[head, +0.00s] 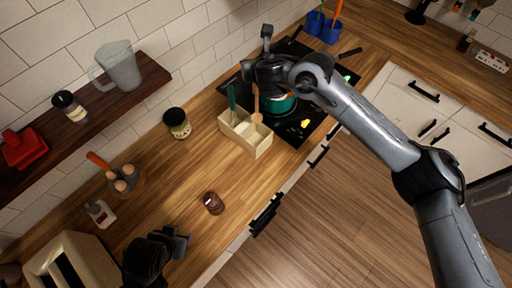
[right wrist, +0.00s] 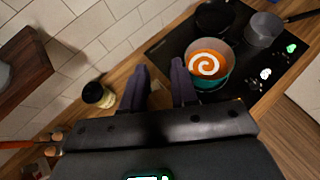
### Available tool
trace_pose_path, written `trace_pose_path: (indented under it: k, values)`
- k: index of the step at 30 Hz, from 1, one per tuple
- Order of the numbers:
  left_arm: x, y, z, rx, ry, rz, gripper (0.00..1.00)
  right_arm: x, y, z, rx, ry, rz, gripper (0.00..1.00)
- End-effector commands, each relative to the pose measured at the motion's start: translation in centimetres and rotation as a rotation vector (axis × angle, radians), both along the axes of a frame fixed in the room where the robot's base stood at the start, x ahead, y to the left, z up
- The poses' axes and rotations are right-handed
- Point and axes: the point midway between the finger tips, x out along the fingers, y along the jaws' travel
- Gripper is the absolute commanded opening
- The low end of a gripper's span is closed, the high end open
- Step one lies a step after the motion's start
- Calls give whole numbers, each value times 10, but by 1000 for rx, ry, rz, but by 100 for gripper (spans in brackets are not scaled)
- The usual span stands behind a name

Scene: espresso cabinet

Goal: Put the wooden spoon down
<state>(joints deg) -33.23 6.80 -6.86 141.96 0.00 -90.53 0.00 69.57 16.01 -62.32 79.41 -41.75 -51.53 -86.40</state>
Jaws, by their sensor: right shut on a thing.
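The wooden spoon (head: 256,103) stands nearly upright at the cream divided utensil caddy (head: 258,150), its lower end at or in a compartment. A green-handled utensil (head: 232,98) stands in the caddy too. My right gripper (head: 264,74) is above and behind the spoon's top, close to it. In the right wrist view its two fingers (right wrist: 161,88) are a little apart, and the spoon is not visible between them; the grip itself is hidden in the head view. My left gripper (head: 180,243) hangs low at the left over the counter; its finger gap is unclear.
A teal pot (head: 281,106) of orange soup with a white swirl (right wrist: 207,65) sits on the black hob beside the caddy. A lidded jar (head: 177,123) and a small brown object (head: 214,203) stand on the counter. Bare wood lies between them.

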Motion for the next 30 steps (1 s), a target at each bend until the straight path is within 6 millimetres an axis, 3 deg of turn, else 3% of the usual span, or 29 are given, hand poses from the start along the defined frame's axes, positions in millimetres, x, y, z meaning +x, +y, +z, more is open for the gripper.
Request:
trace_pose_path:
  k: [2, 3, 6, 11, 21, 30]
  values:
    - [0, -1, -2, -4, 0, 3, 43, -1, 0, -6, 1, -28, 1, 0]
    - [0, -2, -11, -6, -3, 3, 43, -1, 1, -24, 1, -21, 1, 0]
    - [1, -2, -20, -7, -5, 4, 43, -1, 1, -45, 1, -21, 1, 0]
    - [0, -1, -29, -6, -2, 3, 43, -1, 1, -69, 1, -21, 0, 0]
    - [0, 1, -23, 4, -3, -3, 43, -1, 1, -122, 1, -20, 1, 0]
    - [0, 2, -19, 7, -3, -5, 43, -1, 1, -145, 1, -20, 3, 0]
